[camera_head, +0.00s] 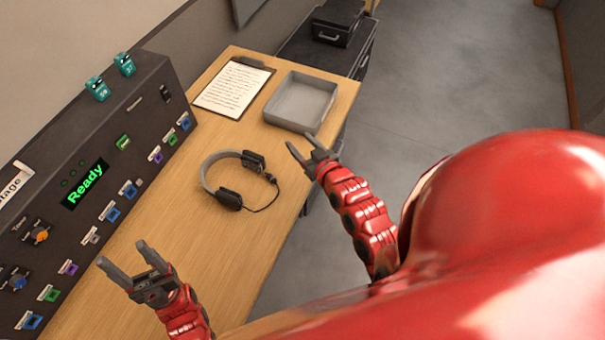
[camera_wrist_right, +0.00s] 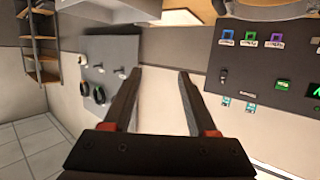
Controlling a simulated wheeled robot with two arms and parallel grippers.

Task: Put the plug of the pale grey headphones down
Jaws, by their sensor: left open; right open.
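The pale grey headphones (camera_head: 206,172) lie on the wooden table, with dark ear cups and a grey band. Their thin dark cable (camera_head: 262,207) curves over the tabletop at their right; a small dark end (camera_head: 271,178), which looks like the plug, lies close to the upper ear cup. My right gripper (camera_head: 300,142) is open and empty, up and right of the headphones, near the table's right edge. Its spread fingers also show in the right wrist view (camera_wrist_right: 161,72), with nothing between them. My left gripper (camera_head: 123,252) is open and empty, in front of the console at lower left.
A grey tray (camera_head: 268,116) and a clipboard with paper (camera_head: 213,107) lie at the table's far end. Bare tabletop (camera_head: 190,235) lies between console and headphones. Grey floor is at right.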

